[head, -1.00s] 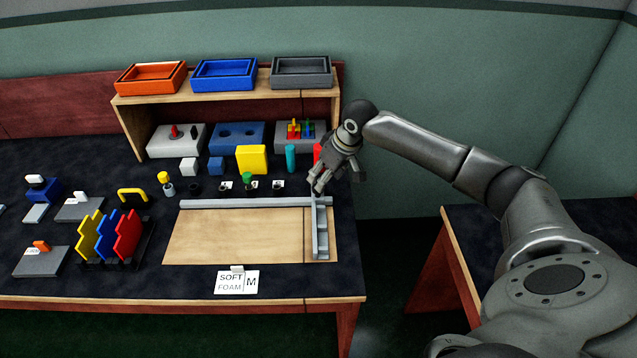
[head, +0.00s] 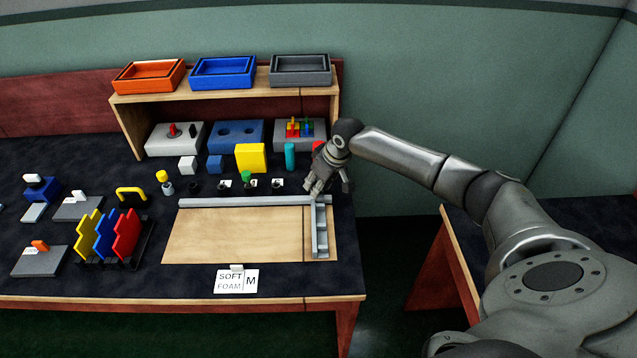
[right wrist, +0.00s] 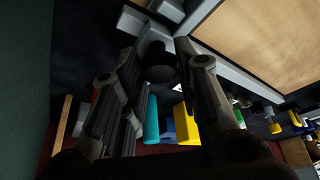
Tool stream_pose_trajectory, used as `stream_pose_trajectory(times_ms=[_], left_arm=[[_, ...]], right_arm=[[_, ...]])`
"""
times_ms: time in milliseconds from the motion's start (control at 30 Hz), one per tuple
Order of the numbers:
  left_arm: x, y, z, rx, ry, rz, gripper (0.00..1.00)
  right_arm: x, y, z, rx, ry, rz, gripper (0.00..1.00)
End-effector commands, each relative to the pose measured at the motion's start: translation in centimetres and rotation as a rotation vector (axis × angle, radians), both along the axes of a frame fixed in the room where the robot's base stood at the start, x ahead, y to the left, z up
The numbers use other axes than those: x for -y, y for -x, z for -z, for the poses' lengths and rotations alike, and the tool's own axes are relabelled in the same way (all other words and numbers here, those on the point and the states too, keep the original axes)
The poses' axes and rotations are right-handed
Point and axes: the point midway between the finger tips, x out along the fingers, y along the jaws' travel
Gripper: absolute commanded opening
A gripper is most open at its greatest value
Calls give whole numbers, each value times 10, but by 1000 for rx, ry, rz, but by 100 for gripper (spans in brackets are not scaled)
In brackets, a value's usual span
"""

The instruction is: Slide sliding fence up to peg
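The grey sliding fence (head: 321,230) lies across the right end of the wooden board (head: 235,238), meeting the long grey rail (head: 245,202) along the board's back edge. Several small dark pegs, including one peg (head: 277,185), stand behind the rail beside white labels; I cannot tell which peg is meant. My right gripper (head: 313,190) is low over the fence's back end. In the right wrist view its fingers (right wrist: 158,50) are open, with a black round knob (right wrist: 160,66) between them by the grey metal; contact is unclear. My left gripper is not in view.
A yellow block (head: 251,158) and a teal cylinder (head: 290,156) stand behind the pegs, below a wooden shelf (head: 225,94) with trays. Colored plates (head: 103,236) stand in a rack left of the board. The board's middle is clear.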

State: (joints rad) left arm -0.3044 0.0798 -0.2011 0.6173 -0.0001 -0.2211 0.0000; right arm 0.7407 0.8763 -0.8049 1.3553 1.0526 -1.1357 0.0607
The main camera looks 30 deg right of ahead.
Motion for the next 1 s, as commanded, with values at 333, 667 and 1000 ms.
stream_pose_trajectory(times_ms=[333, 667, 1000], left_arm=[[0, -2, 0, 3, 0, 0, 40], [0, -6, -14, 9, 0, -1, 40], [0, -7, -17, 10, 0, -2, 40]], right_arm=[[-1, 0, 0, 0, 0, 0, 0], [-42, -24, -4, 3, -8, -4, 0], [-112, -67, -1, 4, -9, -4, 0]])
